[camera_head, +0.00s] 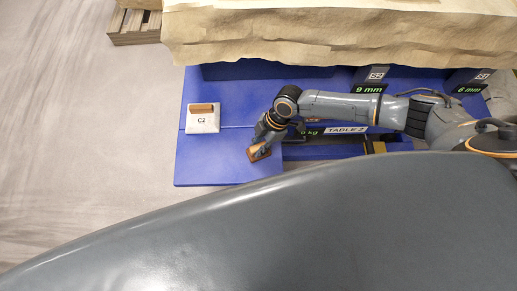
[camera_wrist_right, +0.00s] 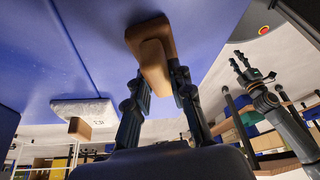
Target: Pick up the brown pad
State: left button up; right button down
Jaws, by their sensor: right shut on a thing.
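The brown pad (camera_head: 259,154) is a small tan-brown block over the front edge area of the blue table, right of the white C2 block. My right gripper (camera_head: 262,147) reaches down to it from above. In the right wrist view the brown pad (camera_wrist_right: 152,52) sits between the fingertips of my right gripper (camera_wrist_right: 162,80), which is shut on it. I cannot tell whether the pad still touches the blue surface. My left gripper (camera_wrist_right: 238,62) shows small at the right of the wrist view; its jaw state is unclear. It is not visible in the head view.
A white block marked C2 (camera_head: 202,125) carries a brown bar (camera_head: 201,107) on the blue table (camera_head: 215,160). Brown paper-like covering (camera_head: 330,35) lies along the back. A wooden pallet (camera_head: 135,27) stands at the upper left. Open floor lies left of the table.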

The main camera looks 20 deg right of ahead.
aim_at(255, 147)
jog(key=shift+r, duration=0.1)
jog(key=shift+r, duration=0.25)
notch_tip(255, 147, up, 3)
jog(key=shift+w+f+b, duration=0.1)
jog(key=shift+f+b, duration=0.1)
jog(key=shift+b, duration=0.1)
jog(key=s+d+r, duration=0.9)
jog(key=s, duration=0.1)
jog(key=shift+s+d+r, duration=0.2)
jog(key=shift+d+r, duration=0.1)
jog(key=shift+r, duration=0.1)
jog(key=c, duration=1.9)
grip_release()
grip_shut()
